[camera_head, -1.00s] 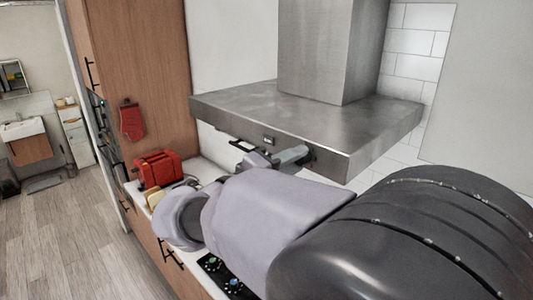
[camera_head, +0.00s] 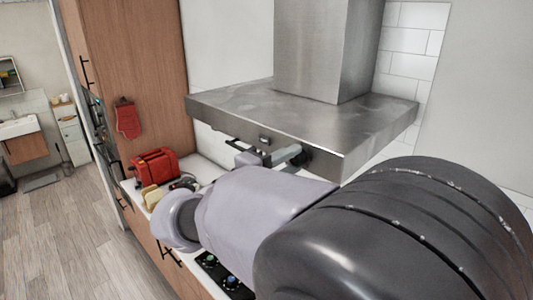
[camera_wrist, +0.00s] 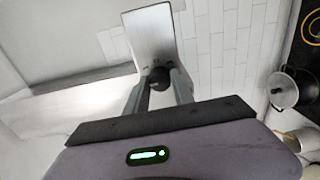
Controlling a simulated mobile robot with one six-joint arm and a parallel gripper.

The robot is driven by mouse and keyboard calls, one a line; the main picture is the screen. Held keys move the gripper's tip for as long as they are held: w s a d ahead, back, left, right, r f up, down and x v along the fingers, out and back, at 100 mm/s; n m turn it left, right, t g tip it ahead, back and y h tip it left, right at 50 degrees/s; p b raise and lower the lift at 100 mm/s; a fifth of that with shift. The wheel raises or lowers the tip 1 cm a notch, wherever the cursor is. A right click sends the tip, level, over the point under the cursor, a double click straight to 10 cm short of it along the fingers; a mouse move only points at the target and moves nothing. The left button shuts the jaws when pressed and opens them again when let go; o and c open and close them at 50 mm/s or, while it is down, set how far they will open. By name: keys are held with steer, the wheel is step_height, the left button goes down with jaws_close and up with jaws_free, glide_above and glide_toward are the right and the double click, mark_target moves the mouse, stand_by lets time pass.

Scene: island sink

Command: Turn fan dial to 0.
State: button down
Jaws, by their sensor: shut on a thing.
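The fan dial is a round dark knob (camera_head: 306,158) on the front edge of the steel range hood (camera_head: 330,125), toward its right end in the head view. My gripper (camera_head: 298,157) is at the dial, partly hidden behind my arm. In the wrist view, the two fingers of my gripper (camera_wrist: 159,84) stand on either side of the dark dial (camera_wrist: 158,77) and are shut on it. The dial's markings and pointer cannot be read in either view.
A red toaster (camera_head: 156,166) stands on the counter below and left of the hood. Cooktop knobs (camera_head: 222,271) show below my arm. A tall wooden cabinet (camera_head: 130,70) stands at left. In the wrist view, a dark pot (camera_wrist: 283,92) is at right.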

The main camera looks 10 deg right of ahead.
steer(key=c, duration=1.1)
jaws_free()
steer(key=v, duration=1.7)
steer(key=shift+s+a+b, duration=0.2)
steer(key=shift+b, duration=0.15)
